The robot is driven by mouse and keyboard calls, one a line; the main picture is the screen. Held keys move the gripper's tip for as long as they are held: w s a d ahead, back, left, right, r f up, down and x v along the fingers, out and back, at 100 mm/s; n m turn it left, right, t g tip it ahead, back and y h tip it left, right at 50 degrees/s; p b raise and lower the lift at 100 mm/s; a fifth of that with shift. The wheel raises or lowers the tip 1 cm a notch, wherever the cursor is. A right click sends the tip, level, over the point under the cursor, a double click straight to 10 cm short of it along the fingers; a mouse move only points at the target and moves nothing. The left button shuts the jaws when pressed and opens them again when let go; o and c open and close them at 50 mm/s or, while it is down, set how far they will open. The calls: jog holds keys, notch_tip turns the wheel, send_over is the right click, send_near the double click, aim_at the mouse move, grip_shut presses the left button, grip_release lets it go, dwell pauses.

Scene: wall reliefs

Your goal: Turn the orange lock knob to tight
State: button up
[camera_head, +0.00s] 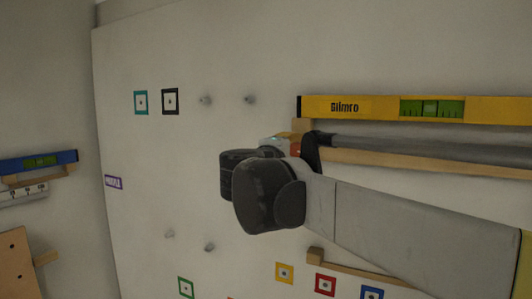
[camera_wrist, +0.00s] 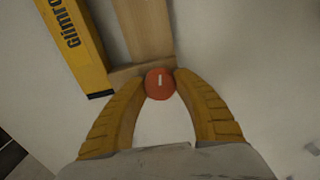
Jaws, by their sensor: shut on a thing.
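The orange lock knob (camera_wrist: 160,86) is a small round orange-red disc in the wrist view, with a short pale mark standing nearly upright on its face. It sits at the end of a wooden bar (camera_wrist: 147,30). My gripper (camera_wrist: 160,80) has its two curved yellow fingers closed on either side of the knob, tips touching its left and right edges. In the head view my arm and wrist cover most of the gripper; only a small orange patch shows there, and I cannot tell the knob clearly.
A yellow spirit level (camera_head: 415,109) rests on a wooden rail above my arm; it also shows beside the knob in the wrist view (camera_wrist: 75,45). A grey bar (camera_head: 420,149) runs beneath it. Pegs and coloured square markers (camera_head: 170,101) dot the pale panel. A blue level (camera_head: 38,162) is far left.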

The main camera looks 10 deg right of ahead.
jog(key=m, duration=0.7)
jog(key=shift+b, duration=0.35)
jog(key=m, duration=0.4)
jog(key=shift+m, duration=2)
jog(key=o, duration=1.2)
jog(key=v, duration=1.2)
